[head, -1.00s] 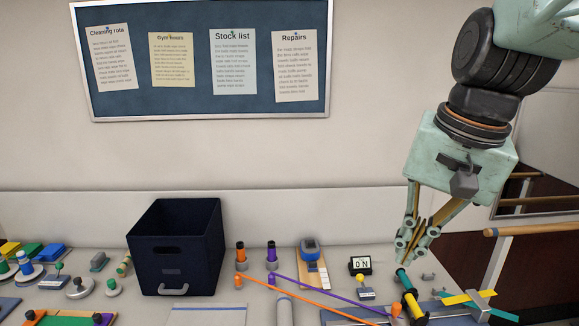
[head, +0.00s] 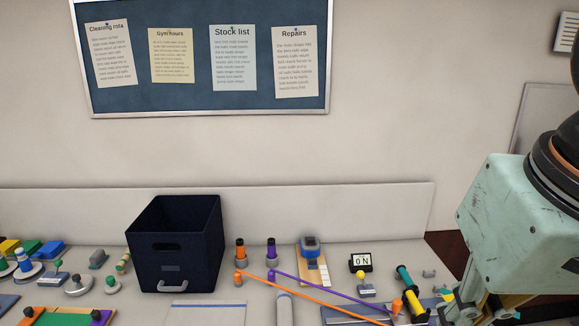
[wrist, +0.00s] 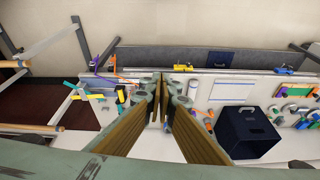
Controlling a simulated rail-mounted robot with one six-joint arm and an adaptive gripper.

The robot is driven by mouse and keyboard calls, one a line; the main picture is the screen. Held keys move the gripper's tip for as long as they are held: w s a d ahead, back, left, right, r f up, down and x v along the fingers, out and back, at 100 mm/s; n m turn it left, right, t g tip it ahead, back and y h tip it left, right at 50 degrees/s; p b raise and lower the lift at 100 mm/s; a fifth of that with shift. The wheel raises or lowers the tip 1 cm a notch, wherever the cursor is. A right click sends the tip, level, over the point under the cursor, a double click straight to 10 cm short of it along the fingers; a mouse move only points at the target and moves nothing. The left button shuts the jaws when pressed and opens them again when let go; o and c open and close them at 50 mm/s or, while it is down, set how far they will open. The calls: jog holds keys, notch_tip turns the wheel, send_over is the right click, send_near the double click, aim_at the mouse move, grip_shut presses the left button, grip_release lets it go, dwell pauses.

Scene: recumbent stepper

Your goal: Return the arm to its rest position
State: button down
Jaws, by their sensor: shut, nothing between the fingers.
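My gripper (wrist: 164,82) is shut and empty, its two fingers meeting in the middle of the wrist view. In the head view my wrist housing fills the lower right, and the gripper (head: 462,308) hangs below it, partly cut off by the bottom edge. The gripper is in front of the right end of the worktop, and nothing is held in it.
A dark blue bin (head: 180,245) stands on the worktop. Orange and purple bands (head: 320,292), a small display (head: 360,263) reading "0 N" and a teal-and-yellow handle (head: 410,290) lie right of it. A noticeboard (head: 205,105) hangs on the wall.

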jog(key=shift+s+d+f+n, duration=0.1)
jog(key=shift+s+f+n, duration=0.15)
jog(key=shift+s, duration=0.5)
jog(key=shift+s+d+f+n, duration=0.1)
jog(key=shift+s+f+n, duration=0.1)
jog(key=shift+s, duration=0.5)
jog(key=shift+w, duration=0.15)
